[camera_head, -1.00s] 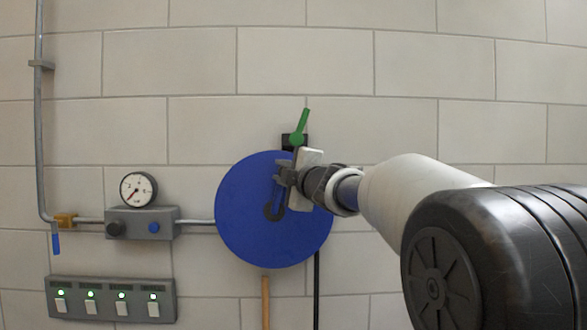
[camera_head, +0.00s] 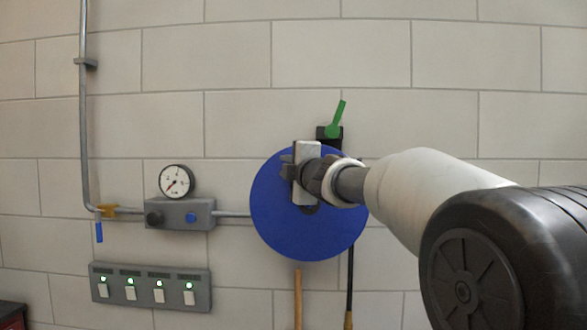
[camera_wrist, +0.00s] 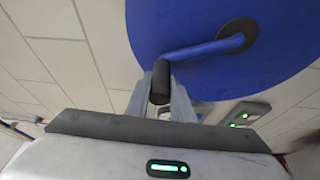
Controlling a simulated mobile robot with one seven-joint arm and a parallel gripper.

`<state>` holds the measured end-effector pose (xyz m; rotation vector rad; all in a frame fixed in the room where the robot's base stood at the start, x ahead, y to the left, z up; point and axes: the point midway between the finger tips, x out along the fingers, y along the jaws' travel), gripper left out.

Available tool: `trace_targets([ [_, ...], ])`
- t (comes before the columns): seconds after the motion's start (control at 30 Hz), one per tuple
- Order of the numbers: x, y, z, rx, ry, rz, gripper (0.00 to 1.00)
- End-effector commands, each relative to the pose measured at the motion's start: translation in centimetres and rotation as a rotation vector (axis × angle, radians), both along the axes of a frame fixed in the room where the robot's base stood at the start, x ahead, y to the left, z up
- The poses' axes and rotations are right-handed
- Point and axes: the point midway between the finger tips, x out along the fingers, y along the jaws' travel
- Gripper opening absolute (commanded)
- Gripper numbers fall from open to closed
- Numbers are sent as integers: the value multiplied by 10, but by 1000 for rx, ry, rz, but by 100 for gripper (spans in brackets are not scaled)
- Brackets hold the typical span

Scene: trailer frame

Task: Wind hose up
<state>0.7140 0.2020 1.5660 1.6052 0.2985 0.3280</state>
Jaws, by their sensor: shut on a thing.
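The round blue hose reel (camera_head: 322,235) is mounted on the wall. Its blue crank arm (camera_wrist: 205,48) runs from the dark hub (camera_wrist: 238,35) to a black crank handle (camera_wrist: 160,85). My gripper (camera_head: 290,172) is in front of the reel's upper left part, and its fingers (camera_wrist: 160,100) are shut on the crank handle. A thin black hose (camera_head: 350,275) hangs below the reel's right side, with a tan end (camera_head: 348,320) at the picture's bottom edge. My gripper and arm hide the reel's middle and upper right in the head view.
A green lever valve (camera_head: 336,120) stands above the reel. Left of it are a pressure gauge (camera_head: 176,181) on a grey box (camera_head: 180,214), a blue-handled tap (camera_head: 99,230) and a switch panel (camera_head: 150,290) with lit lamps. A tan rod (camera_head: 298,300) hangs below the reel.

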Motion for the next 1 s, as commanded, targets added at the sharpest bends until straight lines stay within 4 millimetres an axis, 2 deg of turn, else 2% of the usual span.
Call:
trace_targets([
  [0.03, 0, 5, -10, -3, 10, 7, 0],
  [0.1, 1, 6, -12, -4, 12, 6, 0],
  [0.73, 3, 4, -18, -8, 21, -6, 0],
  [0.77, 3, 4, -18, -8, 21, -7, 24],
  [0.83, 3, 3, -18, -8, 21, -8, 36],
  [0.87, 3, 3, -17, -7, 20, -8, 39],
  [1.0, 2, 3, -14, -6, 15, -6, 39],
])
